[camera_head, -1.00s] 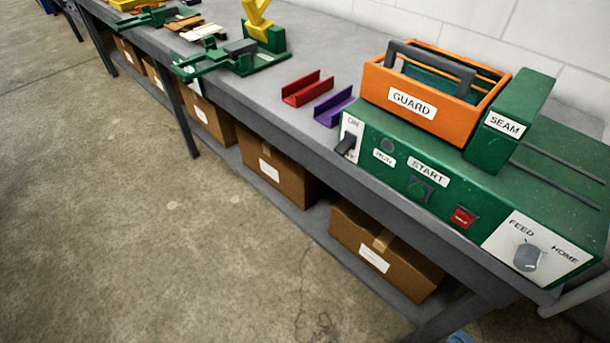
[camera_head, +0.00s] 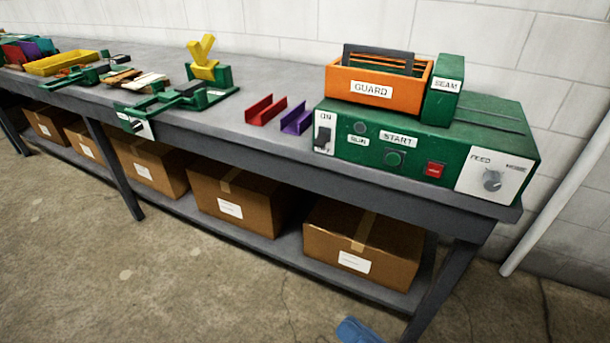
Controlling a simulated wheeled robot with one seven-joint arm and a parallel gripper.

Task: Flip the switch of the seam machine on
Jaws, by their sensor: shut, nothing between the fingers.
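The seam machine (camera_head: 430,152) is a green box on the right end of the bench, with a "SEAM" label on its upright block. Its switch (camera_head: 323,137) is a dark lever on a white plate at the left end of the front face. "ON" is printed above it, and the lever appears tipped down over the lower lettering. An orange guard (camera_head: 350,88) with a dark handle sits on top of the machine. The front also has a "START" button (camera_head: 394,158), a red button (camera_head: 434,170) and a feed/home knob (camera_head: 492,181). My gripper is not in view.
A red channel (camera_head: 265,110) and a purple channel (camera_head: 297,118) lie left of the machine on the grey bench (camera_head: 222,122). Green tools stand farther left. Boxes (camera_head: 362,243) fill the lower shelf. A pale pipe (camera_head: 560,195) slants at right. Floor in front looks clear, except an unclear blue object (camera_head: 357,330).

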